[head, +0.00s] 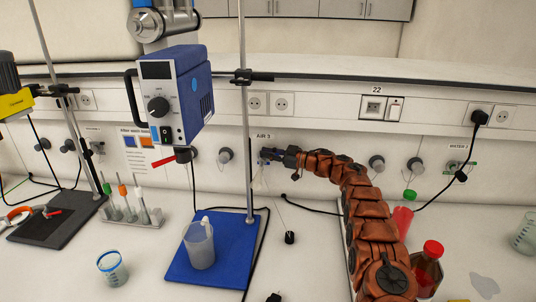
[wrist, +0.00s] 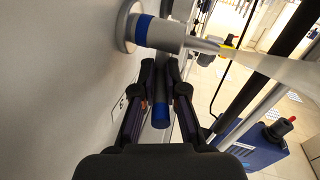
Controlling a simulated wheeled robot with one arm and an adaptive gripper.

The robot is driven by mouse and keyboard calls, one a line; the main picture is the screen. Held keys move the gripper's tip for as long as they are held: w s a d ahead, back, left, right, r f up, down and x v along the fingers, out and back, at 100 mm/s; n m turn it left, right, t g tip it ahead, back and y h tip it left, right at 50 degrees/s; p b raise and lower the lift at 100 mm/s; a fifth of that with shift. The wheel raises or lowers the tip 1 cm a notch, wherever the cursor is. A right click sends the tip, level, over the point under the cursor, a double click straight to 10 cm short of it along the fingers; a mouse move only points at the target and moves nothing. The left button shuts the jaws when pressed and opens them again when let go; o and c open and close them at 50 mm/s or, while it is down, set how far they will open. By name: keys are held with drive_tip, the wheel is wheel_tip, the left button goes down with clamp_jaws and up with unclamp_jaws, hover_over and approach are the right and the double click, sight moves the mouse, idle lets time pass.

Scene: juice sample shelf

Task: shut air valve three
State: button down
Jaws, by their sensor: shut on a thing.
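The AIR 3 label (head: 264,136) is on the white wall panel in the head view, with air valve three (head: 264,158) just below it, small and partly hidden by my gripper (head: 277,156). My arm comes up from the lower right to it. In the wrist view my gripper (wrist: 160,75) has its two dark fingers close together around a narrow part. A blue-ended cylinder (wrist: 160,117) shows between the fingers. A grey fitting with a blue ring (wrist: 165,35) and a thin nozzle stands out from the wall just beyond the fingertips. The exact contact is hidden.
A blue stirrer motor (head: 175,95) on a stand is left of my gripper, above a blue base holding a beaker (head: 199,245). Grey wall knobs (head: 225,155) (head: 376,163) flank the valve. A red-capped bottle (head: 428,265) stands close right of my arm.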

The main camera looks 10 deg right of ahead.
drive_tip(key=c, duration=1.2)
unclamp_jaws()
drive_tip(key=v, duration=1.2)
